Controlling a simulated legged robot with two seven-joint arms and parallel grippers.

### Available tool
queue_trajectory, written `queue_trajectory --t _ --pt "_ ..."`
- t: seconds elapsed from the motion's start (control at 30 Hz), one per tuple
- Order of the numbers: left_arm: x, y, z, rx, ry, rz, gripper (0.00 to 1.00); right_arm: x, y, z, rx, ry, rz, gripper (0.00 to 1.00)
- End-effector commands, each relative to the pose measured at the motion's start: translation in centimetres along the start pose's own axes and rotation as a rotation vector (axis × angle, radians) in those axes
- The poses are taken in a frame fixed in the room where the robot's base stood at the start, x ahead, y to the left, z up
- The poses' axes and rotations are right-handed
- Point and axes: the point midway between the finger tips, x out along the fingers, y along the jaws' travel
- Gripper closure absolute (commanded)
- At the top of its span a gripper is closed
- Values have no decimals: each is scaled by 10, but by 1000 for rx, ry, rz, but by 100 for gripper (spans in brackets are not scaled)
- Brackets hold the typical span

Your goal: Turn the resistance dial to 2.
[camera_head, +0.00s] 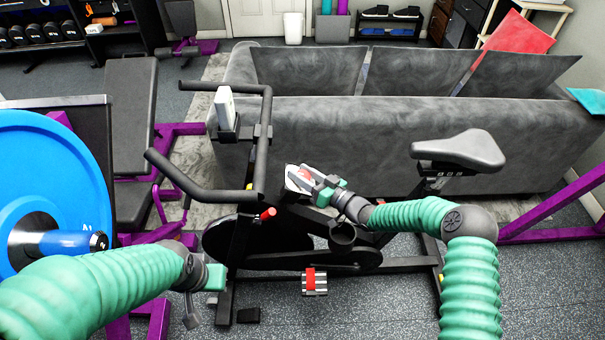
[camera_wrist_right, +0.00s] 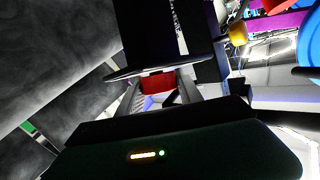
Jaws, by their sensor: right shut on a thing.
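The exercise bike (camera_head: 285,205) stands upright in the middle of the head view. My right gripper (camera_head: 300,177) reaches in from the right to the bike's frame, below and right of the handlebars. In the right wrist view its two grey fingers are closed on a red piece (camera_wrist_right: 157,83), which looks like the resistance dial.
A red-tipped lever (camera_head: 268,213) sits left of my right gripper. A grey sofa (camera_head: 400,130) stands close behind the bike. The bike seat (camera_head: 458,150) is just above my right forearm. A blue weight plate (camera_head: 45,170) is near my left arm.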

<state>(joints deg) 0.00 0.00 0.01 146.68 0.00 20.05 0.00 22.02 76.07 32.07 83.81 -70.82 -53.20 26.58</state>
Motion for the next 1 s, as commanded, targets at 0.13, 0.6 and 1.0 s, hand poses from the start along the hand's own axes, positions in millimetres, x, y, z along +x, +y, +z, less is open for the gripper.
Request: queue_trajectory --t 0.13,0.6,1.0 --pt "-1 0 0 0 0 0 100 -2 2 0 3 -1 7 98" --pt "-36 0 -8 0 0 0 100 -2 0 -5 75 -4 199 98" --pt "-83 0 -20 0 0 0 100 -2 0 -4 193 -7 546 98"
